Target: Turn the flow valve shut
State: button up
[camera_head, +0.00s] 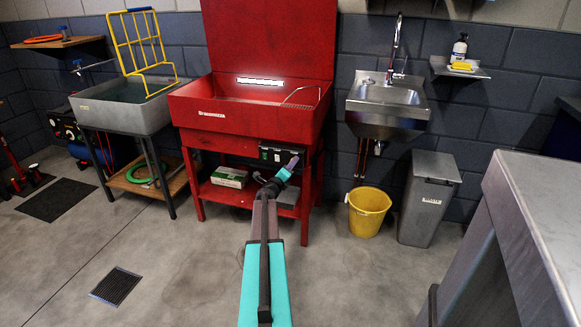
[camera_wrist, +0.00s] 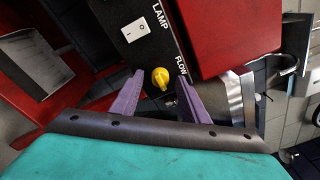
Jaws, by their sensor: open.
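The flow valve (camera_wrist: 161,78) is a small yellow knob on a black panel, beside the printed word FLOW in the wrist view. My gripper (camera_wrist: 160,82) is open, with its purple fingers on either side of the knob in the picture. Whether the fingers touch the knob or stop short of it, I cannot tell. In the head view my gripper (camera_head: 292,164) is in front of the red parts washer's black control box (camera_head: 279,155), and the knob is hidden there.
A white LAMP switch (camera_wrist: 138,31) is on the same panel. The red parts washer (camera_head: 215,125) stands against the wall. A steel sink (camera_head: 388,103), yellow bucket (camera_head: 368,213) and grey bin (camera_head: 426,200) stand to its right. A grey bench (camera_head: 540,200) is at the right edge. Floor on the left is mostly clear.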

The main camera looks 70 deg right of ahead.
jog(key=shift+d, duration=0.2)
jog(key=shift+c, duration=0.3)
grip_shut()
